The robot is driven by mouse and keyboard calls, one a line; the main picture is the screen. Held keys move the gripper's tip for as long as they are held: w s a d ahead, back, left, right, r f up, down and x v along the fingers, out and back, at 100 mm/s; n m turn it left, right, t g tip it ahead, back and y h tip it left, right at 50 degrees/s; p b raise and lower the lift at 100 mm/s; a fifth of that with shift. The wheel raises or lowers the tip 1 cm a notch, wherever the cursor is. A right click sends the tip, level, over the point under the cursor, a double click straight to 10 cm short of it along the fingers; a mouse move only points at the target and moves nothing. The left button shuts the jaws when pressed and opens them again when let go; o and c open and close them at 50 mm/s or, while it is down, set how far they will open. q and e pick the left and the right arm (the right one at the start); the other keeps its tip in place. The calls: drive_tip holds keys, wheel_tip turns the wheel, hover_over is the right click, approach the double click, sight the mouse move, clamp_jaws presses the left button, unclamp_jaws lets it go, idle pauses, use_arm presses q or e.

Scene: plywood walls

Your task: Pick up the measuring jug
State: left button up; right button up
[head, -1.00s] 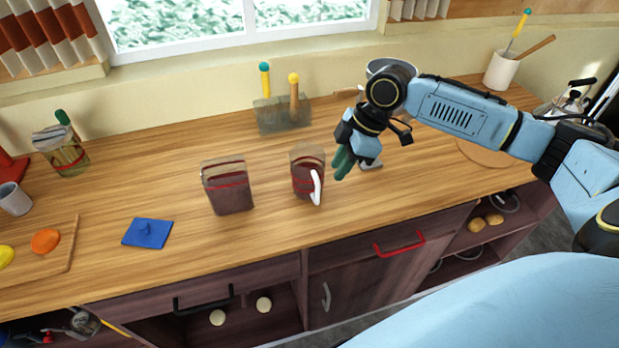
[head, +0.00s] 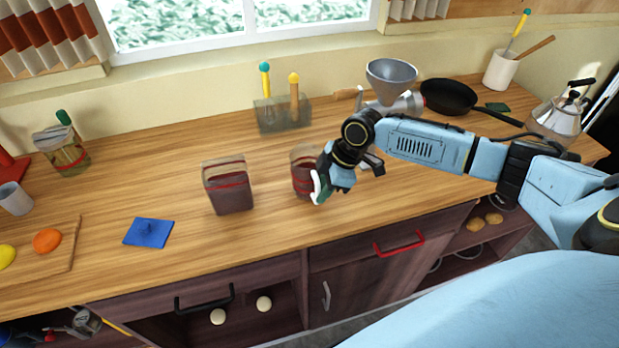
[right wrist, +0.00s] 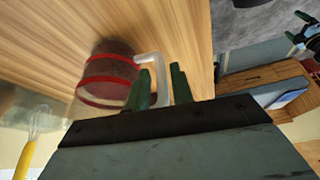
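The measuring jug (head: 303,173) stands upright on the wooden counter, see-through with a dark lower part, red bands and a white handle. My right gripper (head: 324,186) is at its handle side and partly covers the jug. In the right wrist view the jug (right wrist: 104,76) lies just beyond the fingers. The right gripper (right wrist: 161,86) has its two green fingers apart, with the white handle (right wrist: 153,62) reaching down between them. The left finger overlaps part of the handle; I cannot tell whether they touch.
A similar square container (head: 228,186) stands left of the jug. A utensil holder (head: 283,115) is behind. A grinder with a metal funnel (head: 391,80) and a black pan (head: 449,96) stand behind my right arm. A blue cloth (head: 148,232) lies at left. The front counter is mostly clear.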

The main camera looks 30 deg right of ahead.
drive_tip(key=shift+w+a+f, duration=0.1)
drive_tip(key=shift+a+f, duration=0.15)
drive_tip(key=shift+f, duration=0.4)
clamp_jaws()
drive_tip(key=shift+r, duration=0.15)
